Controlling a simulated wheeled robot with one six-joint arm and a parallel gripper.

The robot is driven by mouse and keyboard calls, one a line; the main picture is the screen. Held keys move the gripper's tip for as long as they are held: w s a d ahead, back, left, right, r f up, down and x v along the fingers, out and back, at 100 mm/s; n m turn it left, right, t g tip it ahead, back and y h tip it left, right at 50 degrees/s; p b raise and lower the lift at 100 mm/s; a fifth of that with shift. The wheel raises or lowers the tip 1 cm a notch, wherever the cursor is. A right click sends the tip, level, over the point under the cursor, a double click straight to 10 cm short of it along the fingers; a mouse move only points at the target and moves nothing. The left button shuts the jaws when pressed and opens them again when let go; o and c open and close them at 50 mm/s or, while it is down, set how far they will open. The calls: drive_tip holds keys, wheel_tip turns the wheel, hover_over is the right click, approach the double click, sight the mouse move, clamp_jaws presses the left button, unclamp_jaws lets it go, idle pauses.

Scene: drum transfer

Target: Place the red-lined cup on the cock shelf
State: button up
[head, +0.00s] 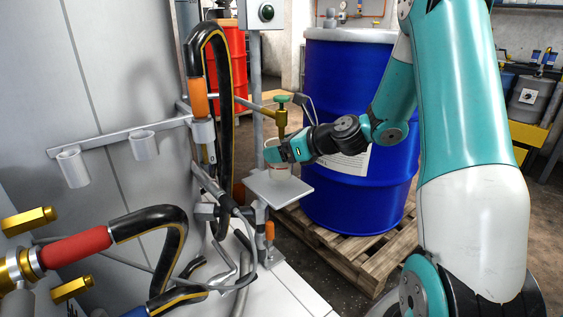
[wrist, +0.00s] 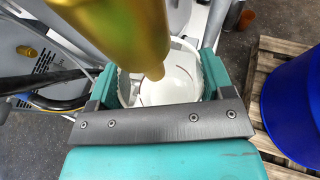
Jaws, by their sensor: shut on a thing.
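The white red-lined cup (head: 281,172) is upright between the fingers of my gripper (head: 274,151), directly over the cock shelf. My gripper is shut on its sides. The cock shelf (head: 297,191) is a small flat grey plate under the brass cock (head: 282,118). The cup's base looks at or very near the plate; I cannot tell if it touches. In the wrist view the cup (wrist: 185,88) shows its open rim and a thin dark line inside, between the teal fingers (wrist: 160,72). The brass spout (wrist: 128,35) hangs over the cup and hides part of it.
A blue drum (head: 340,210) stands on a wooden pallet (head: 345,258) just behind and right of the shelf. A rail with white cup-shaped holders (head: 73,168) is at the left. Black hoses (head: 222,110) and a red-handled fitting (head: 77,249) crowd the left side.

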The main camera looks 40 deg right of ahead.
wheel_tip(320, 180, down, 4)
drive_tip(key=shift+r+b, duration=0.25)
drive_tip(key=shift+b, duration=0.4)
drive_tip(key=shift+r, duration=0.15)
drive_tip(key=o, duration=1)
